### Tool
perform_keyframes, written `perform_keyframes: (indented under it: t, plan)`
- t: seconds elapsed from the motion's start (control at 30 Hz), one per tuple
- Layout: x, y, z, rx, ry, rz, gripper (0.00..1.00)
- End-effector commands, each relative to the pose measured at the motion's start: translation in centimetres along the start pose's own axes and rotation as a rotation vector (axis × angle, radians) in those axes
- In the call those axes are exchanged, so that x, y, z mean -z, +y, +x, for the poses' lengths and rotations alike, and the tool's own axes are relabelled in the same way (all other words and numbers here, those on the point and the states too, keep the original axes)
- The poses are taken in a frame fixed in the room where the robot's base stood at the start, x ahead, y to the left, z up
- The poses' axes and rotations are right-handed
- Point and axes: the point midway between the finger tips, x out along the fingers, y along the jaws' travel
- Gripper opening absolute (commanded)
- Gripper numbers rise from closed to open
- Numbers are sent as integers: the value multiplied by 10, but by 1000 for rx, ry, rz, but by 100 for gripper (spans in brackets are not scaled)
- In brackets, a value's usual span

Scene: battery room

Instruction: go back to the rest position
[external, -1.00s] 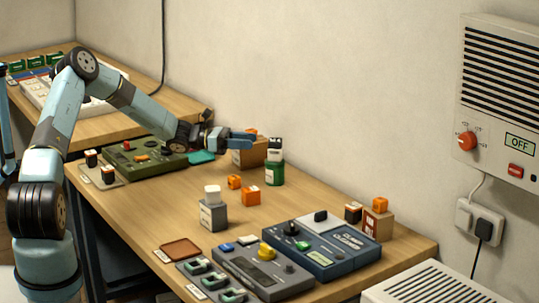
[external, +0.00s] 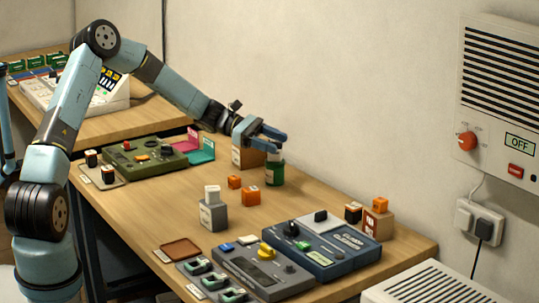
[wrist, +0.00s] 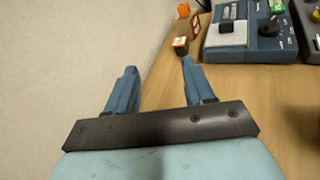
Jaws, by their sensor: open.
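My gripper (external: 280,144) is over the back of the long wooden table, near the wall. Its two blue fingers are apart with nothing between them, as the wrist view (wrist: 158,66) also shows. In the external view the fingers overlap the top of a green can (external: 275,174) and hide what is on it; I cannot tell the gap between them. An orange-brown box (external: 243,157) is partly hidden behind the gripper.
Orange cubes (external: 250,196) and a grey block with a white top (external: 213,213) stand mid-table. A blue device (external: 322,247) and grey device (external: 262,272) lie at the front right, a green device (external: 143,157) at the left. The wall (wrist: 60,80) runs close beside the gripper.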

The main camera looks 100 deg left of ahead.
Motion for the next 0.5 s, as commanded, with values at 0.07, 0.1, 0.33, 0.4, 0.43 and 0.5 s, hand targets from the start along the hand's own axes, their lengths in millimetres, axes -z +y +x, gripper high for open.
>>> perform_keyframes:
  t: [0.07,0.1,0.33,0.4,0.43,0.5]
  plan:
    - [-25,-26,30,90,48,83,53]
    - [-36,-40,42,133,70,123,53]
    - [-93,-117,96,360,181,365,53]
    - [-109,-140,107,424,209,440,53]
    - [-116,-151,111,452,220,473,53]
    - [-132,-175,120,514,245,550,53]
